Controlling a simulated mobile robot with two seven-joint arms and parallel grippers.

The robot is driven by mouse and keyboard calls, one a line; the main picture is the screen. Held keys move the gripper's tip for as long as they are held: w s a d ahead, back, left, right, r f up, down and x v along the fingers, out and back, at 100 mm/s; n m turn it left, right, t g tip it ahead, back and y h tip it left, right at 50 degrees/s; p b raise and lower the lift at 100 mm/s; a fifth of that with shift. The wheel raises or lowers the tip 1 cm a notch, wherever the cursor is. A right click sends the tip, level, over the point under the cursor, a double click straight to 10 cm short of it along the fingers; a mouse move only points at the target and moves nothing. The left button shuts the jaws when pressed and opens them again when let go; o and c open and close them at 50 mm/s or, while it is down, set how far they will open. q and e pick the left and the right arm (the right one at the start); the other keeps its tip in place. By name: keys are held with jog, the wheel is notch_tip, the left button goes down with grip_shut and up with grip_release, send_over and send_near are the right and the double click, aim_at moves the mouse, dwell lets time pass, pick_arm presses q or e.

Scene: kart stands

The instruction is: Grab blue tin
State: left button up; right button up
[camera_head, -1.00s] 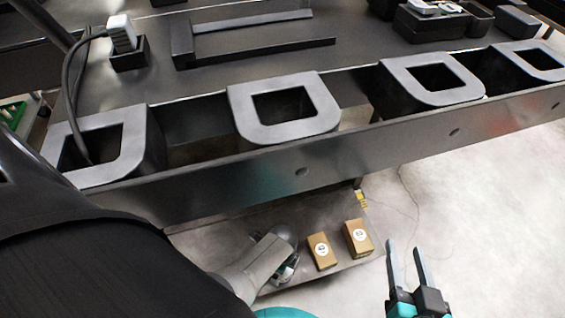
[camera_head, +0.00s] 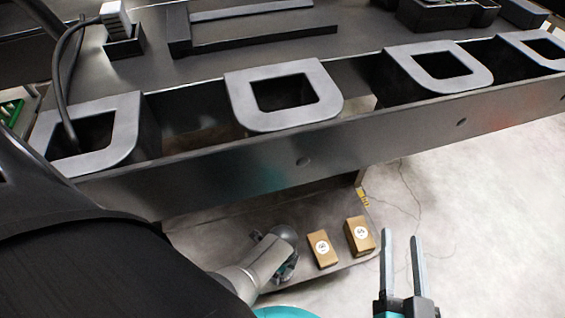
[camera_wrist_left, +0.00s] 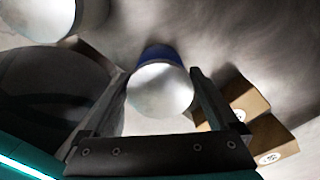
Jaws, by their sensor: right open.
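The blue tin (camera_wrist_left: 160,92) shows in the left wrist view, with a pale shiny round end facing the camera and a blue side behind it. My left gripper (camera_wrist_left: 161,74) is open, with one finger on each side of the tin. I cannot tell whether either finger touches it. In the head view the tin is not distinguishable, and my left gripper is mostly hidden behind my own arm near the lower shelf. My right gripper (camera_head: 402,240) is open and empty, to the right of the lower shelf.
Two brown boxes (camera_head: 322,250) (camera_head: 360,236) stand on the lower shelf (camera_head: 335,266). They show at right in the left wrist view, with another pale round object (camera_wrist_left: 38,14) at top left. The stand's metal front rail (camera_head: 240,172) with square holders (camera_head: 283,93) overhangs the shelf.

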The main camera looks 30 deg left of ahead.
pick_arm(q)
jog(key=c, duration=1.4)
grip_shut()
jog(key=shift+r, duration=0.1)
